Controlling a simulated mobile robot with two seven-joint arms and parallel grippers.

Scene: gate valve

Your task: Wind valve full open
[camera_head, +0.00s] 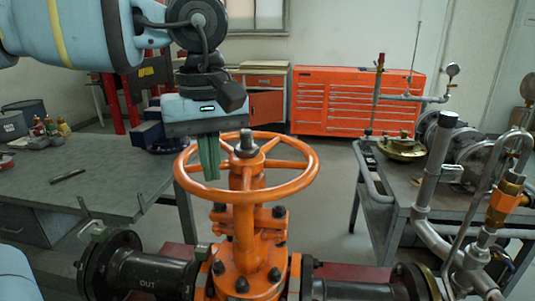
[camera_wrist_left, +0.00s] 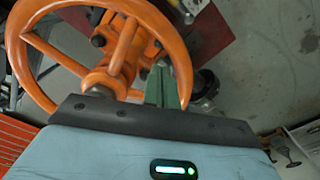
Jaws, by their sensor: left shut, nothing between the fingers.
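The orange gate valve has a spoked orange handwheel (camera_head: 303,183) on top of its stem, with an orange body (camera_head: 243,260) below. My left gripper (camera_head: 209,170) points down at the left part of the handwheel. Its green fingers are shut together and empty, reaching down inside the rim between the spokes. In the left wrist view the handwheel (camera_wrist_left: 32,75) fills the upper left, and the shut fingers (camera_wrist_left: 162,88) show beside the hub, inside the rim. I cannot tell whether they touch a spoke or the rim. My right gripper is not in view.
A dark pipe marked OUT (camera_head: 150,272) runs left from the valve. A grey workbench (camera_head: 100,200) stands at the left. A bench with pipework and gauges (camera_head: 400,205) stands at the right. A red tool cabinet (camera_head: 355,100) is at the back, with clear floor before it.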

